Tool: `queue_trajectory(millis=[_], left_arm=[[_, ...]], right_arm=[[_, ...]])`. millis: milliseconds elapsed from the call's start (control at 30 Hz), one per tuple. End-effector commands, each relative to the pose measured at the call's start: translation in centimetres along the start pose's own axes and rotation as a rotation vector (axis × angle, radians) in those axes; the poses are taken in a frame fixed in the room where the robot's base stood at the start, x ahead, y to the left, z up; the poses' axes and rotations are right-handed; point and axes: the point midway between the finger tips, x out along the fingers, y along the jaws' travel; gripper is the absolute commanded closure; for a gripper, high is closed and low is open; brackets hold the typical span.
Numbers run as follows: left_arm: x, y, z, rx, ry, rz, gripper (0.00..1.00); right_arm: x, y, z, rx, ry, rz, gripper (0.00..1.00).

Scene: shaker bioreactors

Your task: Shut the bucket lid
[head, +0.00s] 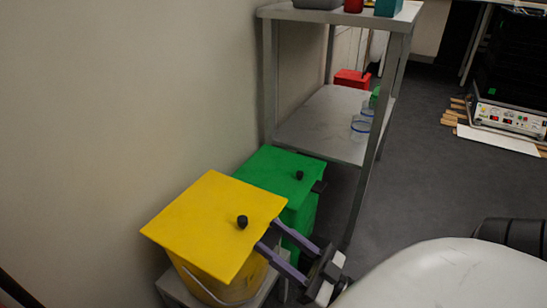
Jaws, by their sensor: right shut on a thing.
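The yellow bucket (215,290) stands at the lower left, close to the wall. Its square yellow lid (200,220) covers its top, with a black knob (242,222) near the right side. The lid looks nearly flat; whether a small gap is left under it, I cannot tell. My right gripper (268,236) comes in from the lower right. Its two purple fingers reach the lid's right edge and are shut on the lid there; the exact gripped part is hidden. My left gripper is not in view.
A green bucket with a green lid (275,172) stands just behind the yellow one. A metal shelf rack (325,125) rises behind it, holding glass jars (361,127) and a red box (352,79).

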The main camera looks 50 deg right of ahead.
Motion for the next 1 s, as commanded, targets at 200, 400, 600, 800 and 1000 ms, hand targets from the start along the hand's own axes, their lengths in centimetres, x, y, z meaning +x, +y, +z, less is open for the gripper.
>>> queue_trajectory(millis=[200,400,600,800,1000], left_arm=[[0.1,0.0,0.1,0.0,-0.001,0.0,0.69],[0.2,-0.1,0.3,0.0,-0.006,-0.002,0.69],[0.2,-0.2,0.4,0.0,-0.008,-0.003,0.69],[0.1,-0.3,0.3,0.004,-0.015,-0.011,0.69],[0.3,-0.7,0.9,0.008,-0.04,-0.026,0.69]], right_arm=[[-0.8,-0.3,1.2,0.004,-0.038,-0.001,0.97],[-0.8,-0.3,1.2,0.004,-0.038,-0.001,0.38],[-0.8,-0.2,1.2,0.003,-0.038,-0.001,0.38],[-2.7,-0.2,1.0,0.004,-0.036,0.001,0.38],[-6.6,-0.1,0.5,0.002,-0.023,0.002,0.38]])
